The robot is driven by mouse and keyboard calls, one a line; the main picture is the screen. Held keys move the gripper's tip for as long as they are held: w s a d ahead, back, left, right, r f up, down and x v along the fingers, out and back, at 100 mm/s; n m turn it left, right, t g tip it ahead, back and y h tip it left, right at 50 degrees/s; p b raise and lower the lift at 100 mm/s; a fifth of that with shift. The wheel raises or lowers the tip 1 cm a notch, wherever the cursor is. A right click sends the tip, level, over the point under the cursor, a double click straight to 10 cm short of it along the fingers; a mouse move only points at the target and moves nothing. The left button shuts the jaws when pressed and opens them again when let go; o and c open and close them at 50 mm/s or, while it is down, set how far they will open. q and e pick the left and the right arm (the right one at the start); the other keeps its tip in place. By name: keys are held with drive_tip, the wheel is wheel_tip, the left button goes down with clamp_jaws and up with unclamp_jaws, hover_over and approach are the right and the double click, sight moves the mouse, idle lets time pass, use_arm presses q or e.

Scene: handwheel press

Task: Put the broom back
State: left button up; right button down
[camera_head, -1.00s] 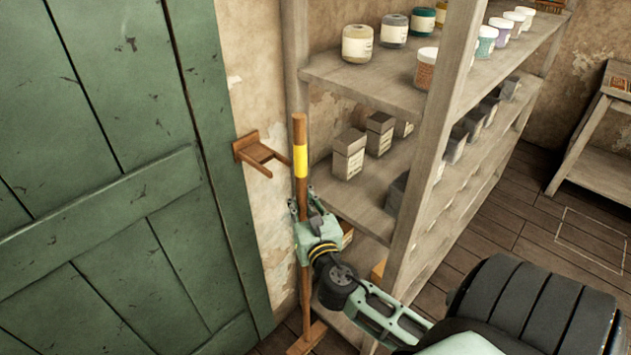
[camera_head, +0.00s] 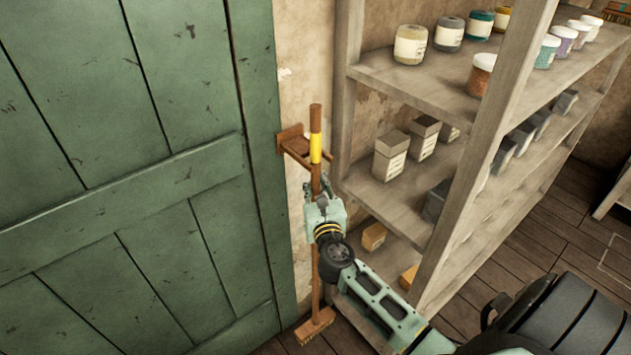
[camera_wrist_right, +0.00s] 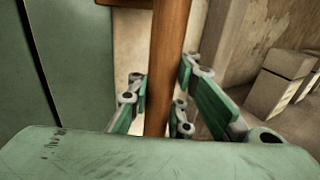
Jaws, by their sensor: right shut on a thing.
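The broom (camera_head: 316,178) stands nearly upright beside the green door, with a yellow band near the top of its wooden handle. Its brush head (camera_head: 314,325) is low by the floor. A wooden wall holder (camera_head: 294,142) sits behind the upper handle, and the handle overlaps it in the head view. I cannot tell whether the handle is inside the holder. My right gripper (camera_head: 319,190) is shut on the handle below the holder. In the right wrist view the handle (camera_wrist_right: 166,70) runs between the green fingers. My left gripper is not in view.
The green door (camera_head: 130,180) fills the left. A wooden shelf unit (camera_head: 480,150) with jars (camera_head: 411,45) and boxes (camera_head: 391,155) stands close on the right of the broom. Plank floor (camera_head: 575,215) is open at the far right.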

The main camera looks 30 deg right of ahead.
drive_tip(key=shift+f+b, duration=0.8)
drive_tip(key=shift+f, duration=0.95)
drive_tip(key=shift+w+f, duration=0.3)
drive_tip(key=shift+f, duration=0.15)
drive_tip(key=c, duration=2.1)
unclamp_jaws()
drive_tip(key=shift+s+f, duration=0.1)
drive_tip(key=shift+f, duration=0.05)
drive_tip(key=o, duration=0.5)
